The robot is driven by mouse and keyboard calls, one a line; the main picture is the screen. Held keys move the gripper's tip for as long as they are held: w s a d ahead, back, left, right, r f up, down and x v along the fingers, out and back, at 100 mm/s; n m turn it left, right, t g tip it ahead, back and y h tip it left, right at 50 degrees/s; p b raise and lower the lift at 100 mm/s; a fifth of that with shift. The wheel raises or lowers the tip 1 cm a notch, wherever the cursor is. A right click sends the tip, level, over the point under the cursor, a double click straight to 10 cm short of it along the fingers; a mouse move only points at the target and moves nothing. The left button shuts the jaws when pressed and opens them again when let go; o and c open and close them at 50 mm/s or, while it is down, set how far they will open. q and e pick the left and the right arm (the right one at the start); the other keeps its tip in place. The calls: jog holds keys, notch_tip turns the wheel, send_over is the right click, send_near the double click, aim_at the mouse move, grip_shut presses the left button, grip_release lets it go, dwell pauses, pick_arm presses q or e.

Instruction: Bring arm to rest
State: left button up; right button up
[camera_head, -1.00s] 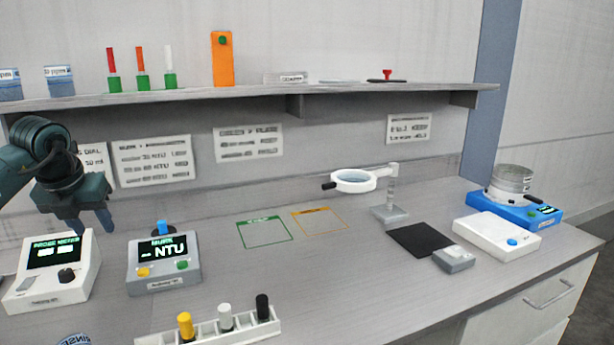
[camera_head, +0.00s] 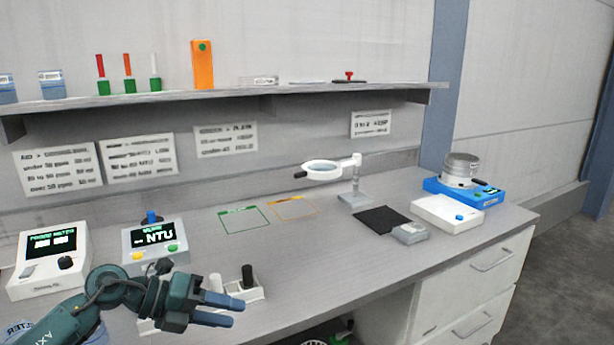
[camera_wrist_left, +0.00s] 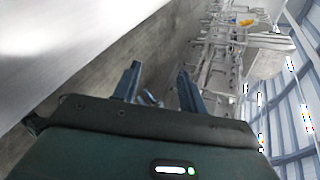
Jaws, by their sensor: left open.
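My left gripper (camera_head: 222,298) is in the lower left of the head view, in front of the bench's near edge area and partly covering the white vial rack (camera_head: 257,294). Its two fingers point right, apart and with nothing between them. In the left wrist view my left gripper (camera_wrist_left: 158,88) shows two spread fingers with empty space between, facing the floor and distant room structures. The bench edge fills the upper left there. My right gripper is not in these frames.
The rack holds a black-capped vial (camera_head: 247,277) and a white one. Two meters, the probe meter (camera_head: 48,260) and the NTU meter (camera_head: 155,247), stand behind the arm. A magnifier (camera_head: 323,169), black mat (camera_head: 381,219) and blue device (camera_head: 462,192) stand further right.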

pick_arm(q)
jog(key=s+d+n+t+h, duration=0.3)
jog(key=s+d+n+h, duration=0.15)
jog(key=d, duration=0.25)
jog(key=s+a+f+n+t+y, duration=0.2)
jog(key=s+f+n+y, duration=0.4)
jog(key=n, duration=0.8)
jog(key=s+a+f+n+t+y+p, duration=0.1)
jog(key=s+a+f+n+y, duration=0.2)
jog(key=s+f+n+y, duration=0.4)
jog(key=s+f+n, duration=0.3)
jog(key=f+n, duration=0.4)
jog(key=f, duration=0.1)
jog(key=shift+s+f+t+p, duration=0.2)
jog(key=shift+s+t+p, duration=0.1)
jog(key=shift+t, duration=0.1)
jog(key=shift+c, duration=0.4)
